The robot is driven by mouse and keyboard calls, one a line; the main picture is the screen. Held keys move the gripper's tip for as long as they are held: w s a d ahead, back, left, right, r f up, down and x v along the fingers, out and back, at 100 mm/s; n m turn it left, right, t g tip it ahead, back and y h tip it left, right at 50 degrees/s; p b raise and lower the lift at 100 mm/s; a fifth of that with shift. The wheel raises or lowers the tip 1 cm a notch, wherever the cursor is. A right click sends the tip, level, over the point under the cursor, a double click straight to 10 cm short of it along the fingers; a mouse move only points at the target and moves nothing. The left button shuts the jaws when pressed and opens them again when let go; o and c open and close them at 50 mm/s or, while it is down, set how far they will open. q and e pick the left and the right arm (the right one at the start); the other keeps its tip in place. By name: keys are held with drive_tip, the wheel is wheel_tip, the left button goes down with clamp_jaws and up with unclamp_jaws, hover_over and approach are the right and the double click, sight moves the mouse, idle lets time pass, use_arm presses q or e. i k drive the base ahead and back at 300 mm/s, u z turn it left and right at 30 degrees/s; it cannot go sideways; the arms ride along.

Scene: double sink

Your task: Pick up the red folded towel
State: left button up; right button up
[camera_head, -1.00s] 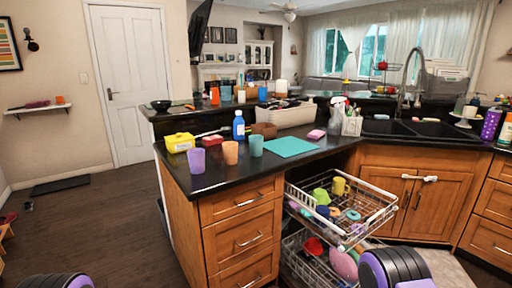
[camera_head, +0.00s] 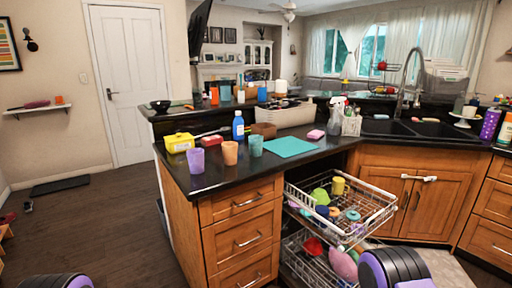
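A small dark red, flat thing (camera_head: 212,141) lies on the black counter, behind the purple cup and right of the yellow box. It may be the red folded towel, but it is too small to be sure. A flat pink piece (camera_head: 316,134) lies farther right, beyond the teal mat. Neither of my grippers is in view. Only rounded black and purple parts of my arms show at the bottom edge, left and right.
Purple (camera_head: 196,160), orange (camera_head: 230,153) and teal (camera_head: 256,146) cups stand near the counter's front. Around them are the yellow box (camera_head: 179,142), blue bottle (camera_head: 238,126) and teal mat (camera_head: 290,147). The dishwasher rack (camera_head: 372,208) is pulled out. Floor at left is mostly clear.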

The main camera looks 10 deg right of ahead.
sight(207, 142)
drive_tip(key=u, duration=1.45)
drive_tip(key=i, duration=3.7)
drive_tip(key=z, duration=3)
